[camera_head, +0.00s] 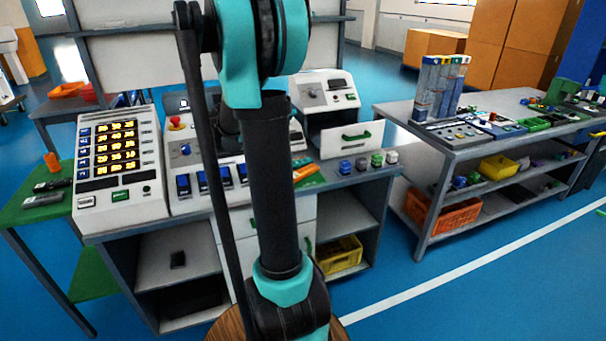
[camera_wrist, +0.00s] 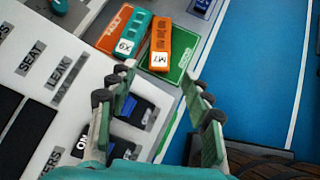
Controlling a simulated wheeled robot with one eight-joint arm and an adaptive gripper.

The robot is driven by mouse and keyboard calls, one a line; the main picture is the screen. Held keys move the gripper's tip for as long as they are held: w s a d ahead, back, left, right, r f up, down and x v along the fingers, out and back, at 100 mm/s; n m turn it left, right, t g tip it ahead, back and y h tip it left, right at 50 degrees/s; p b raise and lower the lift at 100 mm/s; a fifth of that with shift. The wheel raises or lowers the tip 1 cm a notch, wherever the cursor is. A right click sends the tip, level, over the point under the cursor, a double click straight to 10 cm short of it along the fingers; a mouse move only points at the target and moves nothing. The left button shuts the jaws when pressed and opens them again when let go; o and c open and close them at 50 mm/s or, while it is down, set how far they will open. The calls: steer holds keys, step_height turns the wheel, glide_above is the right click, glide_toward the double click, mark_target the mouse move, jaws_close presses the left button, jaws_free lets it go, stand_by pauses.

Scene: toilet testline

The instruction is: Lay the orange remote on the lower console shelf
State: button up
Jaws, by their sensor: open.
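The orange remote (camera_wrist: 160,45), with a white label that seems to read M7, lies on a green pad (camera_wrist: 184,62) on the console top in the wrist view. In the head view an orange strip (camera_head: 305,172) shows on the console, right of my arm. My gripper (camera_wrist: 158,75) is open and empty, its fingers short of the remote's near end in the picture. In the head view my arm hides the gripper. Below the console top are open compartments: a left shelf (camera_head: 150,247) with a small black item, and a right one (camera_head: 345,218) above a yellow crate.
A teal remote (camera_wrist: 132,35) labelled X9 lies close left of the orange one, on a red pad (camera_wrist: 112,22). Console switches (camera_wrist: 135,112) sit below the left finger. Small coloured blocks (camera_head: 376,160) stand right of the pads. A yellow crate (camera_head: 340,256) stands in the right compartment.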

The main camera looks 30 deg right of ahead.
steer(key=shift+n, duration=0.7)
steer(key=shift+w+d+f, duration=0.1)
steer(key=shift+d+f, duration=0.05)
steer(key=x, duration=1.1)
steer(key=shift+d+f, duration=0.15)
steer(key=shift+d, duration=0.05)
steer(key=shift+x, duration=2.65)
steer(key=shift+d, duration=0.15)
steer(key=shift+r, duration=0.2)
steer(key=c, duration=1.1)
steer(key=shift+r, duration=0.1)
